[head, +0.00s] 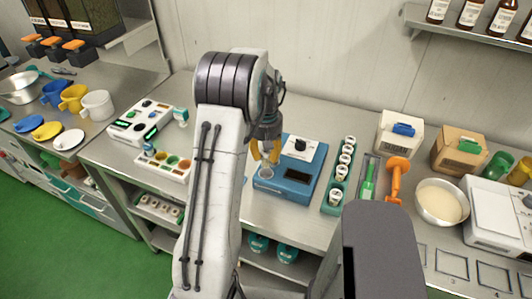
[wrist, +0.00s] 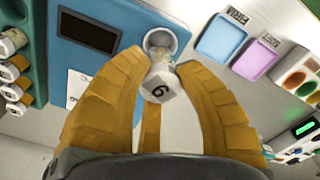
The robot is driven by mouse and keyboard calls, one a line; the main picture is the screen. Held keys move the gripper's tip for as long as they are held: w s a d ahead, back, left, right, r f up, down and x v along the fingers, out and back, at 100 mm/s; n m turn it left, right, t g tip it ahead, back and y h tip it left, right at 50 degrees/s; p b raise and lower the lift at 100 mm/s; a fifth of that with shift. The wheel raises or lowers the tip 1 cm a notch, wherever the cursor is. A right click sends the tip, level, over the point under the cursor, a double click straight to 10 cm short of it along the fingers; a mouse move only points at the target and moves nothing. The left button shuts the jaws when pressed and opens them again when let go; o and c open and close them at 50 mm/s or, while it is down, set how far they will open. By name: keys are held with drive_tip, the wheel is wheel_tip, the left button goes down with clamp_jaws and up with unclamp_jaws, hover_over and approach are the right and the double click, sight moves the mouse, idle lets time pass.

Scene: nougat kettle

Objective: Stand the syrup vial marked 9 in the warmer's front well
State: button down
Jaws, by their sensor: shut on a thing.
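The blue warmer (head: 293,187) stands on the counter below my gripper (head: 266,152). Its round metal front well (head: 266,172) is at its left, and the well also shows in the wrist view (wrist: 160,38). My gripper's yellow fingers are shut on a small vial (wrist: 158,82) with a white cap bearing a digit that reads as 6 or, turned over, 9. The vial's far end overlaps the well's opening in the wrist view; I cannot tell how deep it is. The vial is hard to make out in the head view.
A teal rack (head: 331,207) of white-capped vials stands right of the warmer. Left are a tray of coloured cups (head: 163,165) and a white panel with buttons (head: 140,121).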

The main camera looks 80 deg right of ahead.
sight(266, 165)
drive_tip(key=shift+f+b, duration=1.6)
drive_tip(key=shift+f, duration=1)
drive_tip(key=shift+f+b, duration=0.55)
drive_tip(key=shift+f, duration=0.05)
drive_tip(key=c, duration=1.2)
unclamp_jaws()
drive_tip(key=shift+a+r+p, duration=0.1)
drive_tip(key=shift+r+p, duration=3.9)
drive_tip(key=shift+r, duration=1.5)
